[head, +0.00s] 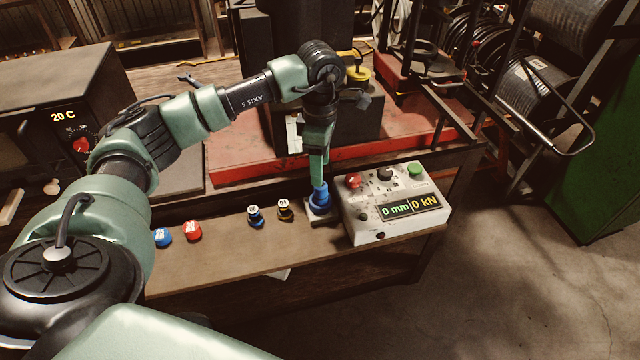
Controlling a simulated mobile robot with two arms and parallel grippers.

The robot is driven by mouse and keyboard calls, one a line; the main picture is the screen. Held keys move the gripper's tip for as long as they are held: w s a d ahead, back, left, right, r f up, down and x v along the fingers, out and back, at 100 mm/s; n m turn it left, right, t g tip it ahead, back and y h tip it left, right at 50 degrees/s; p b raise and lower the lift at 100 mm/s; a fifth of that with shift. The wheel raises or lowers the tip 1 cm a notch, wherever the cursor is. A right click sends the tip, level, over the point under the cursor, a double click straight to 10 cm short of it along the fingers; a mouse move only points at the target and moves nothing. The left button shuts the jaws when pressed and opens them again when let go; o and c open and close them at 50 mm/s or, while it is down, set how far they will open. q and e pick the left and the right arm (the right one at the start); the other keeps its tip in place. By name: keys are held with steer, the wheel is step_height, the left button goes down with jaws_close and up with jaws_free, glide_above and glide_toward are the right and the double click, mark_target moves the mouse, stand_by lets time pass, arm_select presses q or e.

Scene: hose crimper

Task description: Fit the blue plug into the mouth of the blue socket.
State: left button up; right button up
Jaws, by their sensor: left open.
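A blue piece (319,202) stands upright on a small plate near the front of the bench, just left of the control box. It has a wide lower part and a narrower top; at this size I cannot tell whether this is the socket alone or the plug and socket together. My left gripper (319,183) points straight down directly over it, with its jaws open around or just above the narrow top. The fingertips are too small to separate clearly. My right gripper is not in view.
A control box (367,229) reading 0 mm and 0 kN stands close on the right. Two small dark fittings, one blue-banded (256,217) and one orange-banded (285,210), stand to the left. A blue cap (162,238) and a red cap (192,231) sit farther left.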

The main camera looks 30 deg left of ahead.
arm_select(q)
steer(key=shift+r+b, duration=0.55)
steer(key=shift+r, duration=2.2)
